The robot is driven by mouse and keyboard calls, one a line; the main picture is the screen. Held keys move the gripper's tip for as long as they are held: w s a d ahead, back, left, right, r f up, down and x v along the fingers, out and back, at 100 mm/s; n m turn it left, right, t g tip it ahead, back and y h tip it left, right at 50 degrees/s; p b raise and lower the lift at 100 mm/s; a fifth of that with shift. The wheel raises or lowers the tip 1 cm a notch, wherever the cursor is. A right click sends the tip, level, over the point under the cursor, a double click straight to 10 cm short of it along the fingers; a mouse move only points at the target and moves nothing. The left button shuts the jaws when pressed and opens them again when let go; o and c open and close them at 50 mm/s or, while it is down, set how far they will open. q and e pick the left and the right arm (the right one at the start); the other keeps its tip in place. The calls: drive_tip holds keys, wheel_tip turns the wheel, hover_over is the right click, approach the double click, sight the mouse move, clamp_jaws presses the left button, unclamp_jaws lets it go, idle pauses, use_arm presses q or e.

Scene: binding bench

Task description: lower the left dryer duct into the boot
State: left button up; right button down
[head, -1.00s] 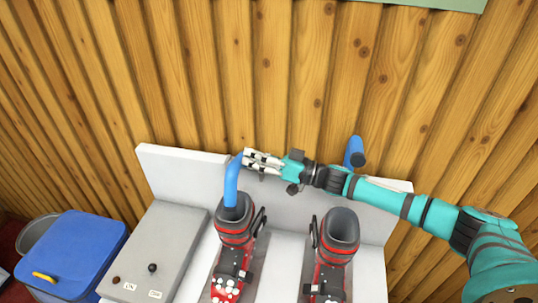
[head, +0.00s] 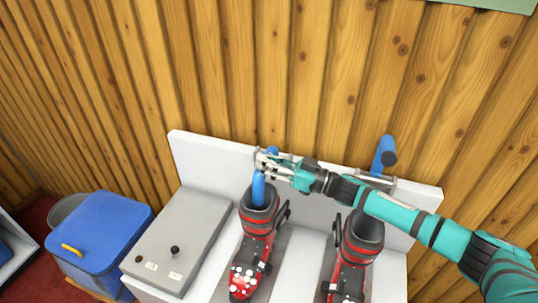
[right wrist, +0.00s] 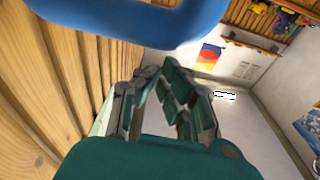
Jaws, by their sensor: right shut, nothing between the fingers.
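The left dryer duct (head: 258,188) is a blue tube. In the head view its lower end reaches down at the opening of the left boot (head: 256,222), a red and black ski boot; how deep it sits is hidden. Its upper part is partly covered by my right gripper (head: 260,161), which is shut and empty against or just in front of the tube; whether they touch I cannot tell. In the right wrist view a blue curved tube (right wrist: 130,22) crosses the top, beyond the shut fingers (right wrist: 158,78). My left gripper is out of view.
The right boot (head: 360,245) stands beside it, under a raised blue duct (head: 384,152) with a dark end. My right arm spans over the white dryer's back panel (head: 205,165). A grey box (head: 180,235) with a knob and a blue bin (head: 100,235) stand left. A plank wall is behind.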

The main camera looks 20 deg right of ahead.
drive_tip(key=shift+s+a+f, duration=0.15)
drive_tip(key=shift+f, duration=0.3)
drive_tip(key=v, duration=0.7)
drive_tip(key=shift+d+f, duration=0.25)
drive_tip(key=shift+d, duration=0.15)
